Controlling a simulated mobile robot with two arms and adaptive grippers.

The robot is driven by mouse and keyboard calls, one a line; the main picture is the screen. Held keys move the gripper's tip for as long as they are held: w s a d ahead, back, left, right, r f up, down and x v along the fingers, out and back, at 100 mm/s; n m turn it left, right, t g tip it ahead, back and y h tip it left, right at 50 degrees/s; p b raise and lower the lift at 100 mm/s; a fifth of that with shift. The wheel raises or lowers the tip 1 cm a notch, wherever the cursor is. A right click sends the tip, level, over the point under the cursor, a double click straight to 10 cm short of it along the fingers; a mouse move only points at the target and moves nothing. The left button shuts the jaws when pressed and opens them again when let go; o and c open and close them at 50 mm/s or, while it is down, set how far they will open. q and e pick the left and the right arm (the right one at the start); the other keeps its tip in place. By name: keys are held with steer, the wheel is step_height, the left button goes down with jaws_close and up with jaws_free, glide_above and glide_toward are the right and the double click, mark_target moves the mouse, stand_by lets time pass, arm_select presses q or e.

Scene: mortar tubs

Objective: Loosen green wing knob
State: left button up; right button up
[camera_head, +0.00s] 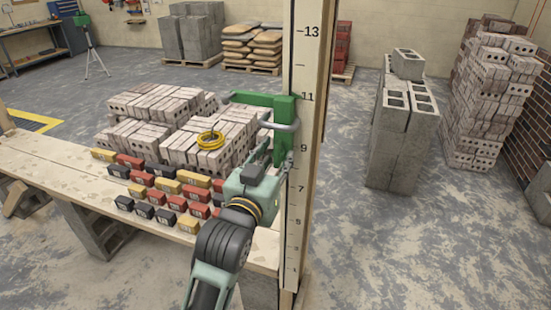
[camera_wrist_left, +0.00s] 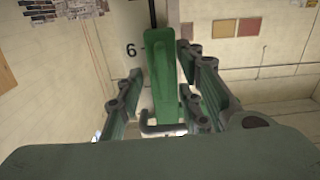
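A green clamp (camera_head: 262,101) sits on a tall numbered measuring staff (camera_head: 302,85), with a grey bent rod (camera_head: 284,126) at its front. My left gripper (camera_head: 281,148) is just below the clamp, close to the staff. In the left wrist view, my left gripper's fingers (camera_wrist_left: 165,95) are apart. A long green part (camera_wrist_left: 161,65) shows between them, nearer the right fingers; contact cannot be told. The grey rod (camera_wrist_left: 160,129) shows below it. I cannot tell whether this green part is the wing knob or the clamp body. My right gripper is not in view.
A plank bench (camera_head: 60,170) holds stacked bricks (camera_head: 160,103), a yellow coil (camera_head: 210,140) and several small labelled blocks (camera_head: 165,186) left of my arm. Grey concrete blocks (camera_head: 402,140) and a brick stack (camera_head: 485,110) stand right. Floor between them and the staff is clear.

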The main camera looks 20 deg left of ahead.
arm_select(q)
steer(key=shift+s, duration=0.15)
steer(key=s, duration=0.7)
steer(key=shift+s+a, duration=0.1)
